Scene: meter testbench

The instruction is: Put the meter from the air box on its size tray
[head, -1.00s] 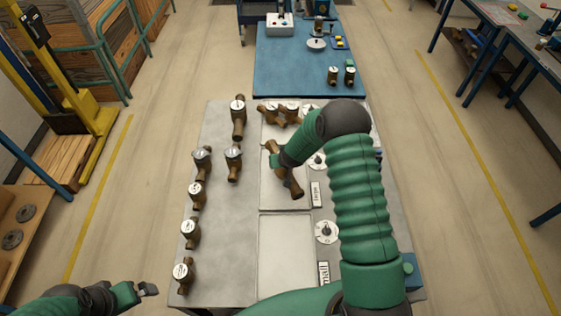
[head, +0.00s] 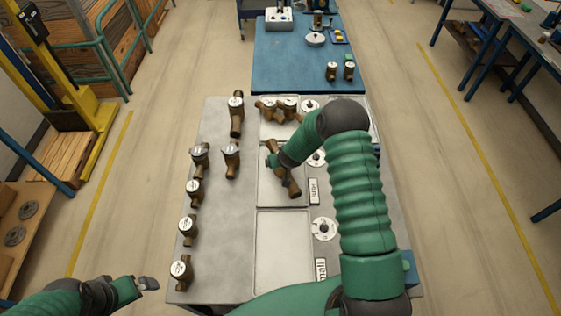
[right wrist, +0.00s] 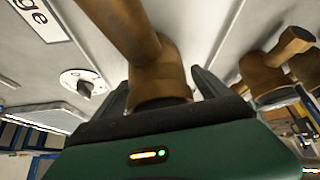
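A brass meter (head: 293,186) is at the middle tray (head: 268,196) of the grey bench. My right gripper (head: 272,153) is at it, reaching in from the right. In the right wrist view the meter's brass body (right wrist: 160,75) fills the space between the fingers of my right gripper (right wrist: 160,82), which look shut on it. I cannot tell whether the meter touches the tray. The tray's label (right wrist: 42,15) ends in "ge" in that view. My left gripper (head: 147,284) is low at the left, empty, clear of the bench; its opening is unclear.
The front tray (head: 284,245) is empty, with its own label (head: 321,269). Meters lie in the back tray (head: 272,129). Several meters stand on the bench's left side, such as one (head: 189,227). Two meters (head: 340,71) and a button box (head: 278,19) are on the blue table (head: 290,65).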

